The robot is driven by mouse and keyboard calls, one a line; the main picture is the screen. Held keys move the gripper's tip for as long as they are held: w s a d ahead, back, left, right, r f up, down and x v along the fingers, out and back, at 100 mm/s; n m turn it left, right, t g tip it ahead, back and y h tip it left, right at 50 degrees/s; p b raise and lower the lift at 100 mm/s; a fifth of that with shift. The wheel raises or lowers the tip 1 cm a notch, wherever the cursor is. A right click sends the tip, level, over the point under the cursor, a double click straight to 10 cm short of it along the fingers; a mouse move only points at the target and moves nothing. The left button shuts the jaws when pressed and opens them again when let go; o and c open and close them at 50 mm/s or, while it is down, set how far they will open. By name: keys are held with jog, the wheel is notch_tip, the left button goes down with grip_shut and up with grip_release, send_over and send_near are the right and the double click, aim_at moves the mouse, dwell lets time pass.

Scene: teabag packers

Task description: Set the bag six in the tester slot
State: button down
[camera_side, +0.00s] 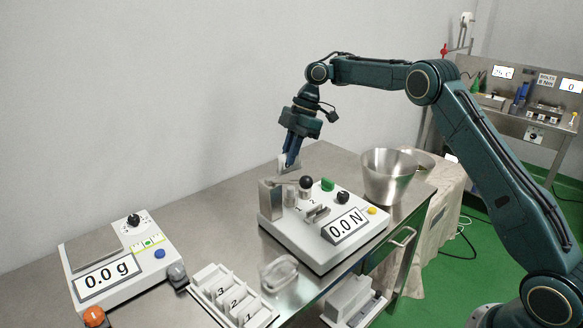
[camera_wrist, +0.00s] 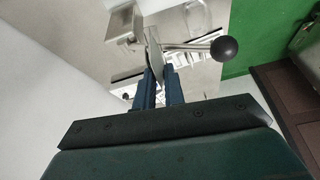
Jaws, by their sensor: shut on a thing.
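My gripper (camera_side: 290,163) is shut on a thin, pale, flat thing, which I take to be bag six (camera_side: 283,160). No number on it can be read. In the wrist view the bag (camera_wrist: 155,52) stands edge-on between my fingertips (camera_wrist: 158,76). The tester (camera_side: 322,237) is a white box with a "0.0 N" display, a metal block (camera_side: 270,199) at its left and a lever with a black ball (camera_side: 306,182). My gripper is above the tester's back left part. The metal block (camera_wrist: 122,24) and the ball (camera_wrist: 225,48) flank the bag in the wrist view. I cannot tell whether the bag touches the slot.
A white rack (camera_side: 205,281) with numbered slots stands in front. A scale (camera_side: 160,262) reading "0.0 g" is at left. A steel bowl (camera_side: 388,178) stands behind right of the tester. A clear dish (camera_side: 279,273) lies before it. The back left table is clear.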

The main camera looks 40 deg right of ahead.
jog(key=shift+n, duration=0.6)
jog(key=shift+s+d+f, duration=0.6)
jog(key=shift+d+f, duration=0.7)
jog(key=shift+f, duration=1.55)
jog(key=shift+s+d+f, duration=0.55)
jog(key=shift+d+f, duration=0.8)
jog(key=shift+f, duration=1.5)
jog(key=shift+s+d+f, duration=0.6)
jog(key=shift+d+f, duration=0.7)
jog(key=shift+f, duration=1.55)
jog(key=shift+f, duration=0.45)
